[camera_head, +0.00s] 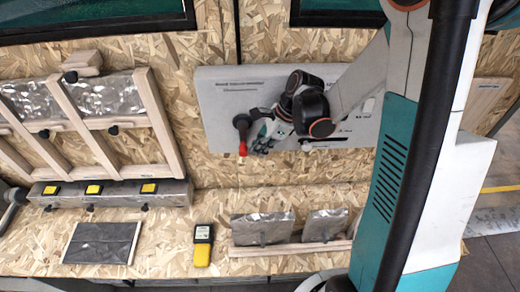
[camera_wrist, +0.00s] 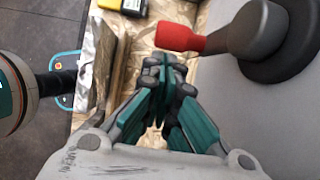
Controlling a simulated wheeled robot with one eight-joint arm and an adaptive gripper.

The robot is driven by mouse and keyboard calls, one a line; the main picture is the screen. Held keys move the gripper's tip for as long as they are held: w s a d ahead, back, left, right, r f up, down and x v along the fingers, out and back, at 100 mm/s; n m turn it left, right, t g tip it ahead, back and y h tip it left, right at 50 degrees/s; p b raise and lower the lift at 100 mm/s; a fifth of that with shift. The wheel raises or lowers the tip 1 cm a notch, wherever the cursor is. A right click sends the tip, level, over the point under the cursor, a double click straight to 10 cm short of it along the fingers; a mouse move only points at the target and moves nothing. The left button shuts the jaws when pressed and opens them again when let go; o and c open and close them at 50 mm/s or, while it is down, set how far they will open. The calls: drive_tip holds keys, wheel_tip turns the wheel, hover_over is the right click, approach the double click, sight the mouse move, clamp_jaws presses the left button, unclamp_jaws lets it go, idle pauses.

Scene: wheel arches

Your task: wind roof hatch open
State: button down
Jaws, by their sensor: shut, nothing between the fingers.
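A dark winding crank (camera_head: 242,122) with a red grip (camera_head: 243,149) is mounted on the left part of a pale grey panel (camera_head: 215,90) on the wooden wall. In the wrist view the crank's dark hub (camera_wrist: 275,35) is at the upper right, and its red grip (camera_wrist: 180,37) points left. My gripper (camera_head: 258,145) is just right of the crank in the head view. The wrist view shows my gripper (camera_wrist: 167,62) with its fingertips together and empty, close below the red grip in the picture. I cannot tell whether they touch. The roof hatch is not identifiable.
A yellow-and-black handheld device (camera_head: 203,245) lies on the wooden bench below. A rack with foil-covered plates (camera_head: 262,229) stands beside it, and a dark flat pad (camera_head: 101,243) lies left. A wooden frame (camera_head: 160,120) leans on the wall at left.

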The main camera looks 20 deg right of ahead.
sight(245, 149)
drive_tip(key=shift+a+f+y+b, duration=0.3)
drive_tip(key=shift+y+b, duration=0.2)
drive_tip(key=shift+b, duration=0.45)
drive_tip(key=a+y+b, duration=0.1)
drive_tip(key=b, duration=0.1)
drive_tip(key=a+f+b, duration=0.1)
drive_tip(key=b, duration=0.1)
drive_tip(key=w+a+t+y+b, duration=0.1)
drive_tip(key=b, duration=0.1)
drive_tip(key=shift+w+a+f+y+b, duration=0.1)
drive_tip(key=shift+f+y+b, duration=0.15)
drive_tip(key=shift+y+b, duration=0.1)
drive_tip(key=shift+w+a+r+b, duration=0.15)
drive_tip(key=shift+a+b, duration=0.15)
drive_tip(key=shift+a, duration=0.15)
drive_tip(key=shift+w+a+r+b, duration=0.15)
drive_tip(key=shift+a+b, duration=0.15)
drive_tip(key=shift+a, duration=0.35)
idle(0.3)
